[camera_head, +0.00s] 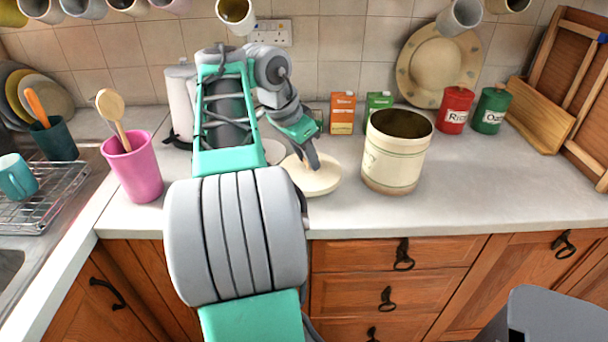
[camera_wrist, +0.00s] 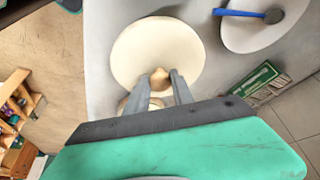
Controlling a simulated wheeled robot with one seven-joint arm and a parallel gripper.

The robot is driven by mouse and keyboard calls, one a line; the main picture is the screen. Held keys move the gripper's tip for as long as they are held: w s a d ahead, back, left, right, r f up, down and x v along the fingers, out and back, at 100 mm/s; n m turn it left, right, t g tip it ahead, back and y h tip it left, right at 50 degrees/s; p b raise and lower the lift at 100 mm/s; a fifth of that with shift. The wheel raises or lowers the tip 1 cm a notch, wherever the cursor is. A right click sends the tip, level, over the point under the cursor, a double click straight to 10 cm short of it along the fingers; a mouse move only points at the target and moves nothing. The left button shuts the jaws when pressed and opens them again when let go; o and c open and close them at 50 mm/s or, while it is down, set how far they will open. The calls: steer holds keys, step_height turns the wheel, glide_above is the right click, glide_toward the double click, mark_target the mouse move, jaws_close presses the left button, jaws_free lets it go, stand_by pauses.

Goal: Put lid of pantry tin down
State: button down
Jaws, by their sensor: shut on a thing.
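The pantry tin (camera_head: 393,160) is a cream cylinder with thin green bands, standing open on the worktop with a dark inside. Its lid (camera_head: 318,181) is a cream disc just left of the tin, over the worktop and apart from the tin. My gripper (camera_head: 308,164) is above the lid. In the wrist view my gripper (camera_wrist: 159,80) is shut on the knob of the lid (camera_wrist: 150,45). The head view does not clearly show whether the lid's underside touches the worktop.
A pink utensil pot (camera_head: 138,170) with a wooden spoon stands left. Orange (camera_head: 342,113) and green (camera_head: 378,102) cartons stand behind. A red canister (camera_head: 455,110) and green canister (camera_head: 491,111) stand back right. A white dish with a blue-handled utensil (camera_wrist: 250,13) lies near the lid. Worktop right of the tin is clear.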

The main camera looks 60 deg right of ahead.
mark_target(303, 165)
steer(key=f, duration=0.1)
steer(key=f+b, duration=0.1)
steer(key=w+f+b, duration=0.1)
steer(key=f, duration=0.1)
steer(key=shift+d, duration=0.35)
steer(key=shift+f, duration=0.15)
steer(key=shift+f, duration=0.1)
steer(key=shift+f, duration=0.15)
steer(key=c, duration=1.1)
jaws_free()
steer(key=shift+r+p, duration=0.3)
steer(key=shift+r, duration=0.15)
steer(key=p+v, duration=0.6)
steer(key=v, duration=0.5)
steer(key=shift+a+r, duration=0.25)
steer(key=shift+w, duration=0.1)
